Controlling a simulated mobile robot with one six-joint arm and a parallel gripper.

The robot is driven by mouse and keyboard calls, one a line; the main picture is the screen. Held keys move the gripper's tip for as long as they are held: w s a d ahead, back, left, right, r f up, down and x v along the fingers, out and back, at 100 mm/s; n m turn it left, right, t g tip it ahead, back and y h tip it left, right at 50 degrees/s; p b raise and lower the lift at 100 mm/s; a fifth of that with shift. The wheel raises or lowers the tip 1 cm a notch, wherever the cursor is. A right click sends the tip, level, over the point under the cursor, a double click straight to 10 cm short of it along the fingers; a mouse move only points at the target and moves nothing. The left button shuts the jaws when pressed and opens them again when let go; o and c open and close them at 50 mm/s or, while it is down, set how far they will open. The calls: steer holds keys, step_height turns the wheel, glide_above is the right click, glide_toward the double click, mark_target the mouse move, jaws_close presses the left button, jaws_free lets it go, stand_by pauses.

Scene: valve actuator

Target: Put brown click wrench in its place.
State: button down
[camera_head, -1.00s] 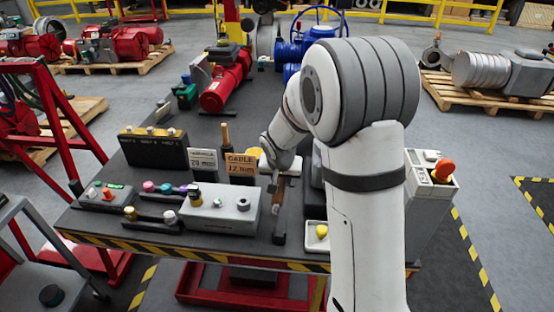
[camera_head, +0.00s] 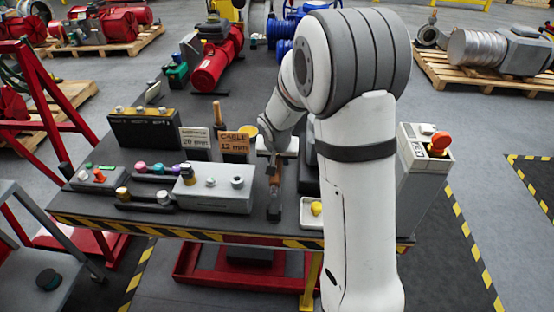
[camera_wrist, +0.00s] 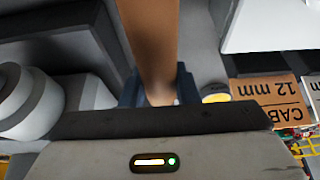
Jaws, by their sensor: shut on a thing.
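The brown click wrench has a brown handle (camera_wrist: 152,45), which fills the upper middle of the wrist view between my fingers. My gripper (camera_wrist: 158,92) is shut on this handle. In the head view the wrench (camera_head: 275,190) is a narrow brown and dark shape below my gripper (camera_head: 273,162), right of the grey box. Its lower end is near the front of the dark table; I cannot tell whether it touches the top. My arm and wrist hide part of the area behind it.
A grey box with knobs (camera_head: 214,190) stands left of the wrench. The "CABLE 12 mm" sign (camera_head: 235,144) is behind it, and a white tray with a yellow piece (camera_head: 311,221) is on the right. The table's striped front edge (camera_head: 180,233) is close.

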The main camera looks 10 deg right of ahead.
mark_target(277, 163)
steer(key=shift+f+b, duration=2)
steer(key=shift+f, duration=0.1)
steer(key=shift+b, duration=0.85)
steer(key=shift+f+b, duration=1.15)
steer(key=shift+b, duration=0.1)
stand_by(0.3)
steer(key=c, duration=1.3)
jaws_free()
steer(key=shift+o, duration=1.3)
steer(key=shift+s, duration=0.1)
steer(key=v, duration=0.7)
steer(key=shift+s+r, duration=0.15)
steer(key=shift+r, duration=0.2)
